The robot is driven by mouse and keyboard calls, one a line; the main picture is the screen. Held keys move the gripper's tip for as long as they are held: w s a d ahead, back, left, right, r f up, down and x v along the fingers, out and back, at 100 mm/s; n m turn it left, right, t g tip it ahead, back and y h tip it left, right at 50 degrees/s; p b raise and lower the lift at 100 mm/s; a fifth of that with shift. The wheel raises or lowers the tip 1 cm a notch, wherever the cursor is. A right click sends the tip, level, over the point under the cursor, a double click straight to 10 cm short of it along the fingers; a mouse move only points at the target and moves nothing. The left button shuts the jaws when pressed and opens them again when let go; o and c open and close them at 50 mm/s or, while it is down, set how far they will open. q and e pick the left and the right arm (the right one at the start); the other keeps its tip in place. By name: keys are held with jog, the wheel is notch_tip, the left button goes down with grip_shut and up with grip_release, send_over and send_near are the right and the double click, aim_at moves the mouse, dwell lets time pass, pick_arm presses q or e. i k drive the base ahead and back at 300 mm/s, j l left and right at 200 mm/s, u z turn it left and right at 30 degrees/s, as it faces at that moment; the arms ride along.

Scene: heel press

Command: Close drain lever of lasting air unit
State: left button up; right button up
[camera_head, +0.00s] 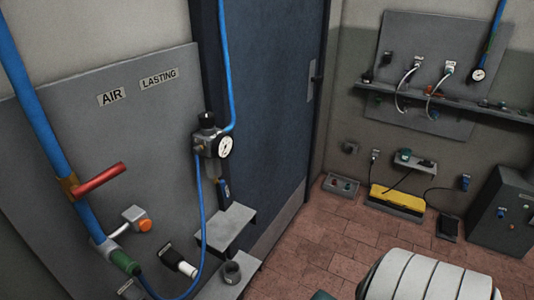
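A grey panel (60,115) at the left carries the labels "AIR" and "LASTING". An air unit (207,140) with a black knob on top and a round white gauge (225,147) is at the panel's right edge. A clear bowl (214,169) hangs below its body. A small dark blue part (224,190) with a pale mark is just below the bowl; I cannot tell whether it is the drain lever or how it is set. A red lever (100,181) sticks out sideways from the thick blue pipe (38,115). Neither gripper is in view.
Orange (145,225), green (125,262) and white-tipped (187,269) fittings stick out below the labels. A small grey shelf (226,226) is under the unit, with a dark cup (232,272) lower. A blue door (265,110) stands behind. Brick-red floor (300,255) is open to the right.

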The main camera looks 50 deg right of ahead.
aim_at(226, 194)
jog(key=k+l+z, duration=0.1)
jog(key=z, duration=1)
